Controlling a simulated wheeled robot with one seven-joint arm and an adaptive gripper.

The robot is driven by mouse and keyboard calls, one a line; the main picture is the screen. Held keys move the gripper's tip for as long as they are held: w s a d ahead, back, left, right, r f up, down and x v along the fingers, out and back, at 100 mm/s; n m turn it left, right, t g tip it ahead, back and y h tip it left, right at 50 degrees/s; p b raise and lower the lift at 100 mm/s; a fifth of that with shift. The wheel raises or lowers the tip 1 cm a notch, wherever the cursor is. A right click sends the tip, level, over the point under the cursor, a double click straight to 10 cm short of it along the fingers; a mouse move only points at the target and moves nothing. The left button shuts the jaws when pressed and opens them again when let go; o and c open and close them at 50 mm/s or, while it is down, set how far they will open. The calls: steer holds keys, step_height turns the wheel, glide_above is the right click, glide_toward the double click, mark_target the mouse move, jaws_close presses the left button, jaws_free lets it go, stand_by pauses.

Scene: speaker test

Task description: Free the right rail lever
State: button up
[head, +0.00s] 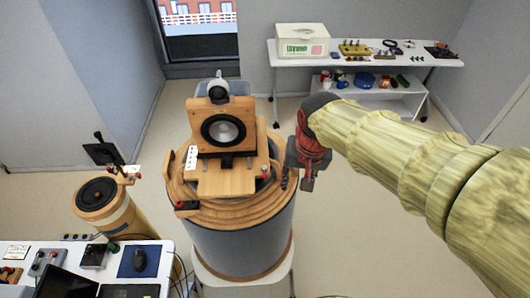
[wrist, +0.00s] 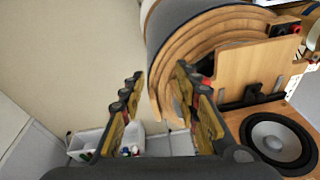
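The right rail lever appears as a small red-tipped part (head: 265,177) at the right of the wooden platform, beside the speaker's rail board (head: 226,178). In the wrist view a red part (wrist: 207,82) shows just behind the right-hand finger, mostly hidden; it looks like the same lever. My gripper (head: 297,180) points down beside the right edge of the round wooden top. In the wrist view my gripper (wrist: 160,78) has its fingers apart, with no object seen between them. I cannot tell whether a finger touches the lever.
The grey drum (head: 238,240) carries stepped wooden rings. Another red-ended lever (head: 182,205) is at front left. A speaker box (head: 224,128) stands on the platform. A small round speaker (head: 97,195) and cluttered table (head: 138,262) are left. Open floor lies right of the drum.

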steer(key=m+g+p, duration=0.2)
steer(key=p, duration=1)
glide_toward(265, 174)
steer(key=shift+w+a+f+g+p, duration=0.15)
steer(key=shift+f+g+p, duration=0.15)
steer(key=shift+f+p, duration=1.1)
steer(key=shift+f, duration=3.15)
steer(key=c, duration=0.3)
jaws_close()
